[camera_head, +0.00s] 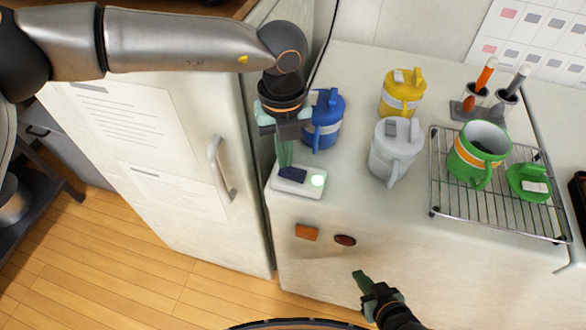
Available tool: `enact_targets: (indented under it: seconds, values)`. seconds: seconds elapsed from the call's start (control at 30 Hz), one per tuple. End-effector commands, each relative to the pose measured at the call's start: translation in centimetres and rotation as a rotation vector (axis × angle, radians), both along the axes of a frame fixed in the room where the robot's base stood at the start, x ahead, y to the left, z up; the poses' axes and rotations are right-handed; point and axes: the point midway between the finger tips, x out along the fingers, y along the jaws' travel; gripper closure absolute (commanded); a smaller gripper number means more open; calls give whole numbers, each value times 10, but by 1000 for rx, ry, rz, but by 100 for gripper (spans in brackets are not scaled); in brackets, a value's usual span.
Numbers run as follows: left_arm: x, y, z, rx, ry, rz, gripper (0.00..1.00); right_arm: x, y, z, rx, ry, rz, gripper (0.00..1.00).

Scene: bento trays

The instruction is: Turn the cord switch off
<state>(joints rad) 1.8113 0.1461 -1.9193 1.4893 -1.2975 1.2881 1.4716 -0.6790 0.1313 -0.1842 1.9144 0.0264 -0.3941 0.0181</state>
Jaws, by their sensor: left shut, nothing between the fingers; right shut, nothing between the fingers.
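The cord switch (309,192) is a small white box near the left front corner of the counter. It has a dark rocker on its left part and a round light on its right part, glowing pale green. My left gripper (286,164) comes down from above and is shut and empty. Its green fingertips are at or just over the dark rocker; I cannot tell whether they touch it. They hide part of the box's back. My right gripper (358,275) is shut and empty, low in front of the counter's front face.
A blue lidded mug (325,125) stands close behind the switch. Grey (393,155) and yellow (400,97) lidded mugs stand to the right. A wire rack (450,205) holds a green mug (468,170) and a green lid (527,183). A fridge door handle (218,170) is at left.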

Motion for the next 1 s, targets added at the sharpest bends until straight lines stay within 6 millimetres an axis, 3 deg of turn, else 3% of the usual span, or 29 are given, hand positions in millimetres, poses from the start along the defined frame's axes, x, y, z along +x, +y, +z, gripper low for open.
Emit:
enact_targets:
  seconds: [1.0]
  values:
    - [0,0,-10,0,0,0,100,0,0,-10,0,0,0,100]
